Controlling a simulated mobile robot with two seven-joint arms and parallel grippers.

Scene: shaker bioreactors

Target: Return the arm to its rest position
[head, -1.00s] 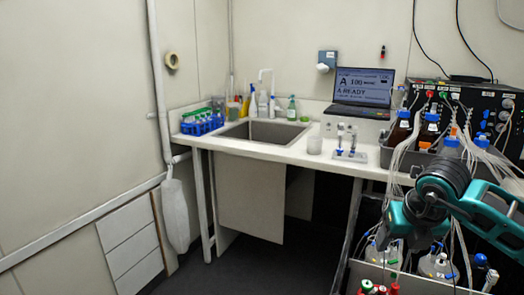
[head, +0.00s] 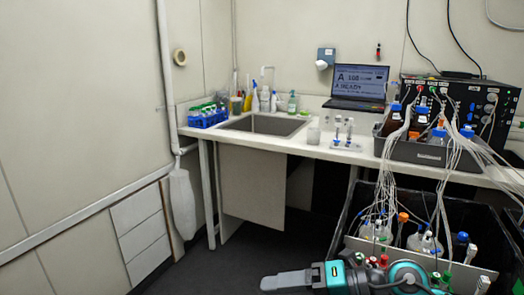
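My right arm, teal and dark grey, comes in low from the right of the head view. Its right gripper (head: 272,282) points left at the bottom edge, over the dark floor in front of the shaker box. The grey fingers are seen from the side as one overlapping shape, so I cannot tell whether they are open or shut. I see nothing held in them. My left arm and gripper are not in view.
An open black box (head: 350,208) with bottles, tubes and coloured caps is right beside my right arm. Behind it, a grey tray (head: 415,151) of bottles stands on the white counter (head: 290,143). Dark floor (head: 230,268) lies clear to the left.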

